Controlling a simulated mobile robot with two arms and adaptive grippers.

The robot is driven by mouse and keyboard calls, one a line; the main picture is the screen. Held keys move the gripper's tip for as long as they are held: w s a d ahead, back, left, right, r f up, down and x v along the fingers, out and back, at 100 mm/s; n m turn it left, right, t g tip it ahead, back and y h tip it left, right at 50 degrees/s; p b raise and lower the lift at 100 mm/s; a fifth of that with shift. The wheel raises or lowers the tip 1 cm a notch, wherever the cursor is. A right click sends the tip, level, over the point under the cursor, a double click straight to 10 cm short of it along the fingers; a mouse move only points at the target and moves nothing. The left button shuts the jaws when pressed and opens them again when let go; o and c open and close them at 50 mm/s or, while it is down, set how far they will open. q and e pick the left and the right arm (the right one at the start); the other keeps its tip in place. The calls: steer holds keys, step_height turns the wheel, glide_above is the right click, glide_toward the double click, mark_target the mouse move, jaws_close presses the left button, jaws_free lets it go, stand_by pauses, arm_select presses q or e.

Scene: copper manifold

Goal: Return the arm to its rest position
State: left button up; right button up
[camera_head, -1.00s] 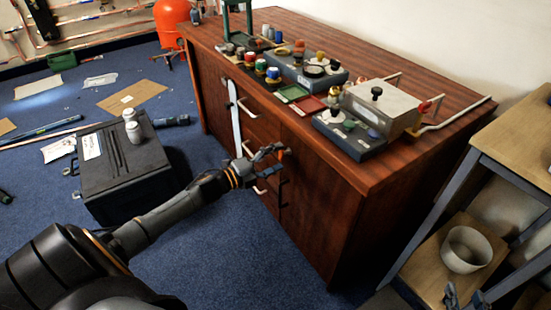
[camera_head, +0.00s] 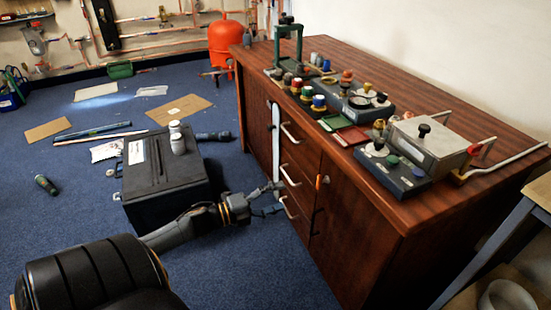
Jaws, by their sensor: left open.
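My left arm comes in from the lower left. Its gripper (camera_head: 275,198) is open, with nothing seen between its fingers. It is low in front of the brown wooden cabinet (camera_head: 375,235), beside the handle of a lower drawer (camera_head: 289,208). I cannot tell whether it touches the handle. A small orange piece (camera_head: 326,180) on the cabinet front is to the right of the gripper, apart from it. My right gripper is not in view.
A black case (camera_head: 165,185) with white bottles (camera_head: 177,140) on top stands close to my left forearm. Several valves and boxes, including a grey box (camera_head: 425,145), stand on the cabinet. Flat cardboard (camera_head: 180,109) lies on the blue floor. A wooden stand is at the right edge.

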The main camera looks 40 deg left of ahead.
arm_select(q)
steer(key=shift+s, duration=0.1)
stand_by(0.5)
